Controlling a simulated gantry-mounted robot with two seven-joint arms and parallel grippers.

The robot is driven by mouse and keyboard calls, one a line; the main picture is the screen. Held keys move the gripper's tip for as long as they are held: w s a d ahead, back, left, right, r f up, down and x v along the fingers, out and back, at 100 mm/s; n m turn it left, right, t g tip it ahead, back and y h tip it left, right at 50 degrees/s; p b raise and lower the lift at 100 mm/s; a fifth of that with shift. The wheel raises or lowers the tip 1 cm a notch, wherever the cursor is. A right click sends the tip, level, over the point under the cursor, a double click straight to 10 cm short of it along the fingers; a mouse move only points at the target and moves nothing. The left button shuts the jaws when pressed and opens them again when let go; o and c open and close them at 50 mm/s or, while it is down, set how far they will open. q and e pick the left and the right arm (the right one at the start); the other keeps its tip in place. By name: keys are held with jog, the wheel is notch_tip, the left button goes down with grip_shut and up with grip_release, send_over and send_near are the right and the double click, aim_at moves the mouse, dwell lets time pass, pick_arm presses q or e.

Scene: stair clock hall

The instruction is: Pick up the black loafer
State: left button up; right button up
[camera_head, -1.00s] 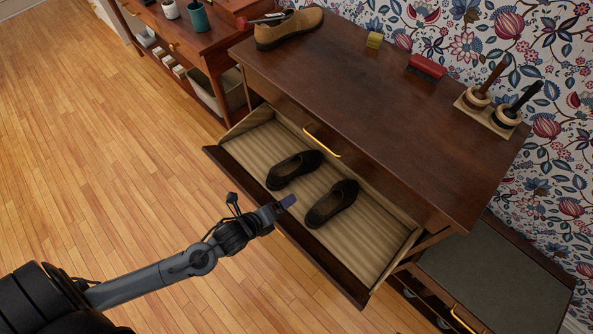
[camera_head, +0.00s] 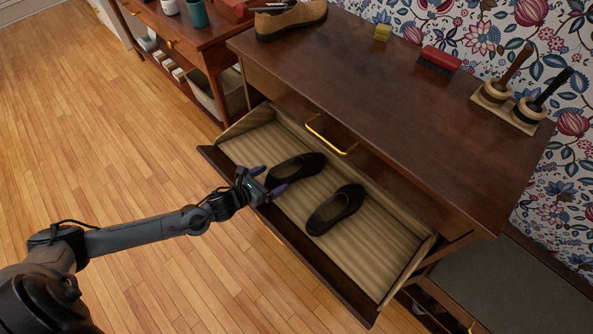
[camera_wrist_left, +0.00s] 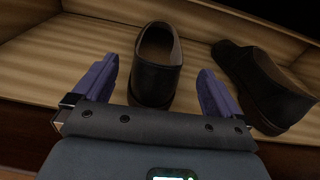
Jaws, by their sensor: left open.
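Two black loafers lie side by side in an open, striped-lined drawer (camera_head: 395,250). The left loafer (camera_head: 296,168) and the right loafer (camera_head: 335,210) both rest on the drawer floor, apart from each other. My left gripper (camera_head: 267,180) is open and empty over the drawer's front edge, close to the near end of the left loafer. In the left wrist view, one loafer (camera_wrist_left: 155,75) lies ahead between the two purple fingers, with its near end close to the palm. The other loafer (camera_wrist_left: 262,88) lies to the right, outside the fingers. My right gripper is not in view.
The dark wooden dresser top (camera_head: 390,90) overhangs the back of the drawer, above a brass handle (camera_head: 330,137). A brown suede shoe (camera_head: 291,20), a red brush (camera_head: 438,60) and two handled brushes on a stand (camera_head: 515,95) sit on top. Open floor lies left.

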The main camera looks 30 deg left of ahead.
aim_at(281, 173)
pick_arm(q)
jog(key=shift+w+f+b, duration=0.3)
jog(key=shift+w+b, duration=0.1)
jog(key=shift+w, duration=0.05)
jog(key=b+x, duration=0.1)
jog(key=x, duration=0.2)
jog(key=shift+w+b, duration=0.2)
jog(key=shift+b, duration=0.2)
jog(key=shift+w+d+f, duration=0.1)
jog(key=shift+w+f, duration=0.1)
jog(key=shift+w, duration=0.25)
jog(key=shift+c, duration=0.3)
jog(key=c, duration=1.7)
jog(key=shift+r, duration=0.15)
jog(key=shift+c, duration=0.4)
